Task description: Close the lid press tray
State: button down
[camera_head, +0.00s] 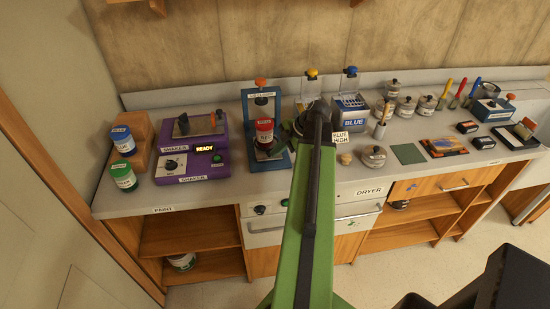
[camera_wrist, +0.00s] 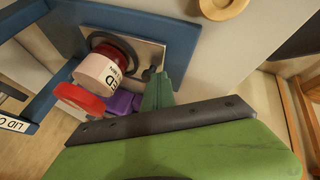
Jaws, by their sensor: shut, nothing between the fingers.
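The lid press (camera_head: 281,160) is a blue frame with an orange knob on the counter, left of my arm in the head view. A can with a red body and white label (camera_head: 264,136) stands in it. In the wrist view the press's blue base (camera_wrist: 185,20) carries a metal tray plate (camera_wrist: 150,52) with a dark round seat. The can (camera_wrist: 98,72), with its red end, is at that seat. My gripper (camera_wrist: 160,92) has its green fingers together and empty, close to a small dark knob (camera_wrist: 148,73) on the plate. Contact is unclear. In the head view my arm hides the fingers.
A purple shaker (camera_head: 190,160) stands left of the press, with blue and green paint cans beyond it. Right of my arm are a blue dispenser (camera_head: 371,112), jars and a green mat (camera_head: 408,154). A dryer drawer (camera_head: 350,208) is below the counter front.

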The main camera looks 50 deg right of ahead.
jog(key=w+d, duration=0.2)
jog(key=w, duration=0.1)
jog(key=w+d, duration=0.6)
jog(key=w, duration=0.1)
jog(key=shift+d, duration=0.25)
jog(key=shift+r, duration=0.1)
